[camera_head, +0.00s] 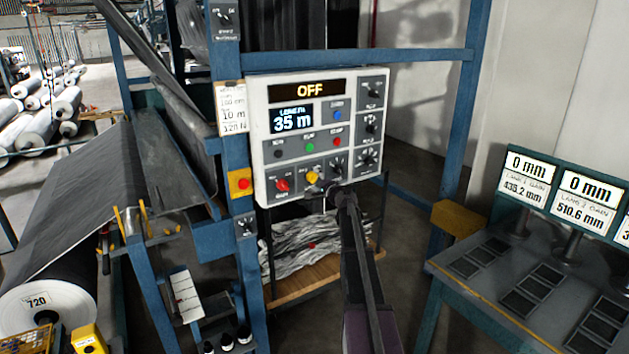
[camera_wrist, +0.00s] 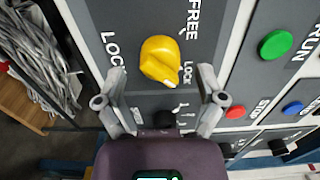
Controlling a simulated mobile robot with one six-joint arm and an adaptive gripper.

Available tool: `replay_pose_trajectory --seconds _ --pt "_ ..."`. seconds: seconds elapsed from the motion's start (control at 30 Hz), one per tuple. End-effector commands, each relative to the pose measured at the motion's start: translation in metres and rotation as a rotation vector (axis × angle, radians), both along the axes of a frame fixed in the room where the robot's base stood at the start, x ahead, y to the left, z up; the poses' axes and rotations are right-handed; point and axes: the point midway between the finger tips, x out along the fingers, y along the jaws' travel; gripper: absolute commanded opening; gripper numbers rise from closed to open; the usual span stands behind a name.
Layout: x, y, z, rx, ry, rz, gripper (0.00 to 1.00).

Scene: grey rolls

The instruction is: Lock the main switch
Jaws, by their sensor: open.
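The control panel (camera_head: 310,130) has a lit OFF display at its top. A yellow rotary knob (camera_head: 312,177) sits at its lower middle, and a red knob (camera_head: 282,185) is to its left. I cannot read which one is labelled main switch. In the wrist view the yellow knob (camera_wrist: 158,58) has a white mark pointing toward the small LOCK label, with FREE above. My gripper (camera_wrist: 162,76) is open, its fingertips on either side of the yellow knob's near edge; contact cannot be told. The gripper also shows at the panel's lower edge (camera_head: 330,190).
Green (camera_wrist: 275,45), red (camera_wrist: 235,112) and blue (camera_wrist: 292,108) buttons lie to the right of the gripper. A black knob (camera_wrist: 165,118) is between the fingers' bases. Blue frame posts (camera_head: 235,165) flank the panel. A bench with displays (camera_head: 540,285) stands at right.

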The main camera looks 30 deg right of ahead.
Motion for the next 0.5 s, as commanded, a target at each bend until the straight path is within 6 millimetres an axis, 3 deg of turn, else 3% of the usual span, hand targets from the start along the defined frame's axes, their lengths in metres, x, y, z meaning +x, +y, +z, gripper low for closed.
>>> replay_pose_trajectory --seconds 0.5 --pt "-0.08 -0.001 0.0 0.001 -0.001 -0.002 0.89"
